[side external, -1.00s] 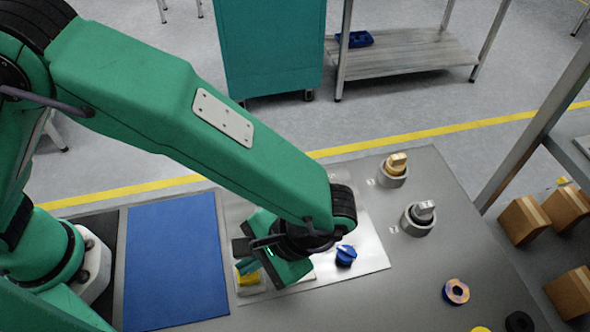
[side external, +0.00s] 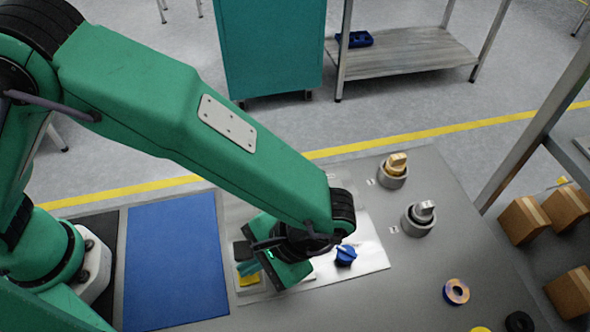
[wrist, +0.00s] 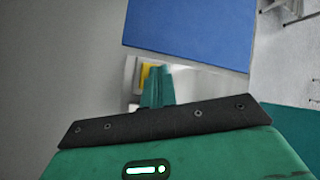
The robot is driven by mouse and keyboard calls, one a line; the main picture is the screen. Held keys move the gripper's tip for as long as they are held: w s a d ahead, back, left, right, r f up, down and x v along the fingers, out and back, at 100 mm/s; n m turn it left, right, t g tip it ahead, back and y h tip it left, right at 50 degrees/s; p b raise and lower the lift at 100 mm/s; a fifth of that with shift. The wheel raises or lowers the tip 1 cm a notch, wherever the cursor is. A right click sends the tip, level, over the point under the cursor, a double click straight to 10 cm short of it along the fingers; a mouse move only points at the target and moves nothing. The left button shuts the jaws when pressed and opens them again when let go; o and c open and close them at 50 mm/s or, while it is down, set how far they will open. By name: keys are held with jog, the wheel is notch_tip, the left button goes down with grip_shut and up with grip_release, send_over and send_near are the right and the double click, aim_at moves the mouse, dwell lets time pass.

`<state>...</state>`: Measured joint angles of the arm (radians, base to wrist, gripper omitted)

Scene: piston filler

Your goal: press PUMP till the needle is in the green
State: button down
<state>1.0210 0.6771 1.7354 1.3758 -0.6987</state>
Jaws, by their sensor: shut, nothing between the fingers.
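A yellow button (side external: 249,281) sits on a small base at the left end of a light metal panel (side external: 372,258). My gripper (side external: 248,268) is shut and empty, its fingertips over the button and hiding part of it. I cannot tell whether they touch it. In the wrist view, my shut fingers (wrist: 158,85) overlap the yellow button (wrist: 146,76). A blue knob (side external: 345,255) stands on the panel to the right of my gripper. I see no label reading PUMP, and no gauge, needle or green band; my arm hides part of the panel.
A blue mat (side external: 175,260) lies left of the panel. A tape roll (side external: 456,291) lies at the right front. The bench between is clear.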

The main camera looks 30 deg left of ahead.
dwell(0.7)
jog(key=shift+r, duration=1.1)
jog(key=shift+r, duration=0.1)
jog(key=shift+r, duration=2.45)
